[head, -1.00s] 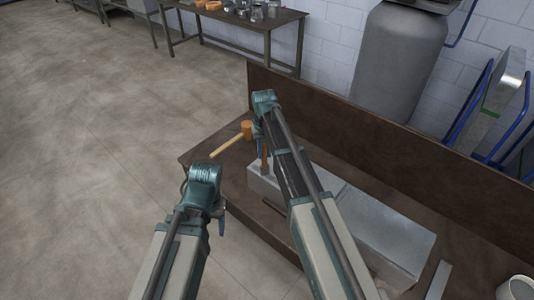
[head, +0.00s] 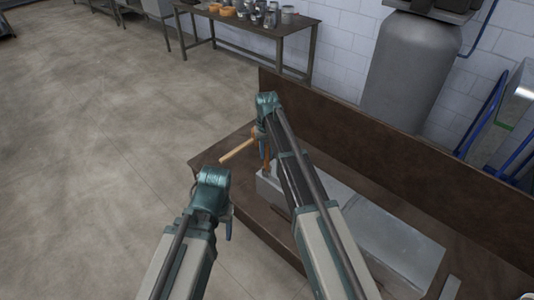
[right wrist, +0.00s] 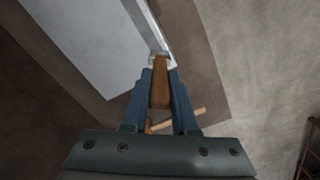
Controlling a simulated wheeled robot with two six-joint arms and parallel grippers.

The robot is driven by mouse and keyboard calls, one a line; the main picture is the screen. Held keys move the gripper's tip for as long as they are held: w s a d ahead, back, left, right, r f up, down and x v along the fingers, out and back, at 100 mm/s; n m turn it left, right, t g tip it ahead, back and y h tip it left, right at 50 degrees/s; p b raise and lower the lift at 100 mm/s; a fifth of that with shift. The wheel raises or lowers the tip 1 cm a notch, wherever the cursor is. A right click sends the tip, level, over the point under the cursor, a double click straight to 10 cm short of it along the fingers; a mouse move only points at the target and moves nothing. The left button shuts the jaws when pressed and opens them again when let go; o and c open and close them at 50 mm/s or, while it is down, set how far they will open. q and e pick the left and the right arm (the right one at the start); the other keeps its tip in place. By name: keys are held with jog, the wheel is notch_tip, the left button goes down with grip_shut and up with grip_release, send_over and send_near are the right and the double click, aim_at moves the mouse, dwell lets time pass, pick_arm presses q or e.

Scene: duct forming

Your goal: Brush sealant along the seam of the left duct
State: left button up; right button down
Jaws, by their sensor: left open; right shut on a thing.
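A grey sheet-metal duct (head: 365,222) lies on the brown bench, partly hidden by my right arm. It also fills the upper left of the right wrist view (right wrist: 78,45), with a bright raised seam strip (right wrist: 153,28) along its edge. My right gripper (head: 264,146) is shut on a brush with a brown handle (right wrist: 160,88). The brush points down at the near end of that strip; whether the bristles touch it I cannot tell. Its handle also shows below the gripper in the head view (head: 267,168). My left gripper (head: 228,228) is open and empty, in front of the bench.
A mallet with a wooden handle (head: 238,151) lies on the bench, its head mostly hidden behind my right gripper. A brown backboard (head: 400,165) runs along the bench. A grey tank (head: 412,75), a blue rack (head: 485,125) and a table with cans (head: 255,32) stand behind.

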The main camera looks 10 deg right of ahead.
aim_at(267, 146)
jog(key=shift+r+p, duration=2.7)
jog(key=shift+r, duration=0.2)
notch_tip(267, 146, up, 3)
jog(key=p, duration=0.3)
